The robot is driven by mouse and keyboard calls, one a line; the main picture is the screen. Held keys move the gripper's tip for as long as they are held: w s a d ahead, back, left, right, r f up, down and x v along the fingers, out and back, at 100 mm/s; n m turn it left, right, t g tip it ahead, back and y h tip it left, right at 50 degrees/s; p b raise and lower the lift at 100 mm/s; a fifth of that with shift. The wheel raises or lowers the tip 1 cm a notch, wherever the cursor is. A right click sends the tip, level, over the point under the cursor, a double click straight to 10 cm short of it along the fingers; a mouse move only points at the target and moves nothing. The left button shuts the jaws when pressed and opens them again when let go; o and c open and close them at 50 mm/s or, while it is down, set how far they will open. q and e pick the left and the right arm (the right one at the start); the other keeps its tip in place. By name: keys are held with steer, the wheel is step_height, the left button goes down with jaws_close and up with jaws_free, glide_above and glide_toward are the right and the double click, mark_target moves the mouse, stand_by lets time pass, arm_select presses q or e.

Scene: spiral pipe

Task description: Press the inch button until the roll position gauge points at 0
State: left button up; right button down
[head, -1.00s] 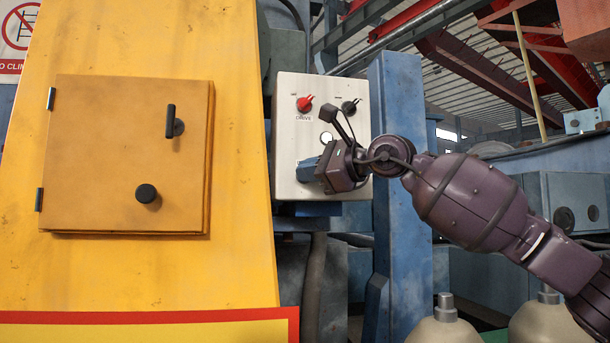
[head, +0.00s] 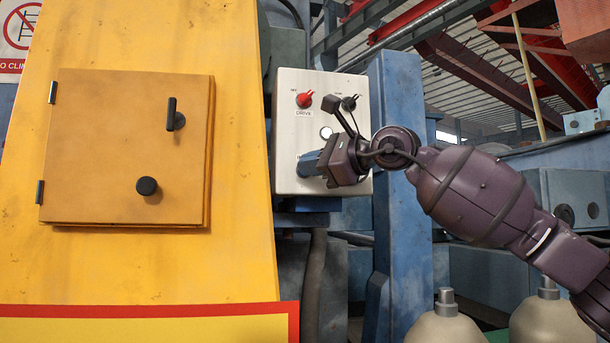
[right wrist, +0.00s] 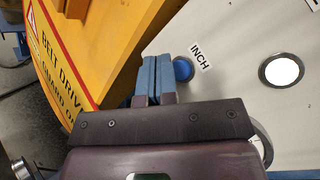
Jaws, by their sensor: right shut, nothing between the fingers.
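The blue round inch button (right wrist: 183,70), beside its INCH label, is on the pale control panel (head: 290,78). My right gripper (right wrist: 155,62) is shut and empty, its blue fingertips just left of the button in the right wrist view. I cannot tell whether they touch it. In the head view my right gripper (head: 308,163) is at the panel's lower left and hides the button. A white round face (head: 326,132) above it also shows in the right wrist view (right wrist: 282,71). No needle or number is readable on it. My left gripper is out of view.
A red DRIVE knob (head: 304,98) and a black knob (head: 350,103) sit near the panel's top. A yellow guard with a hinged door (head: 100,150) stands left of the panel. A blue post (head: 400,220) stands to its right.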

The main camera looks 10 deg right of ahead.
steer(key=s+b, duration=0.3)
steer(key=s, duration=0.2)
stand_by(0.6)
stand_by(1.0)
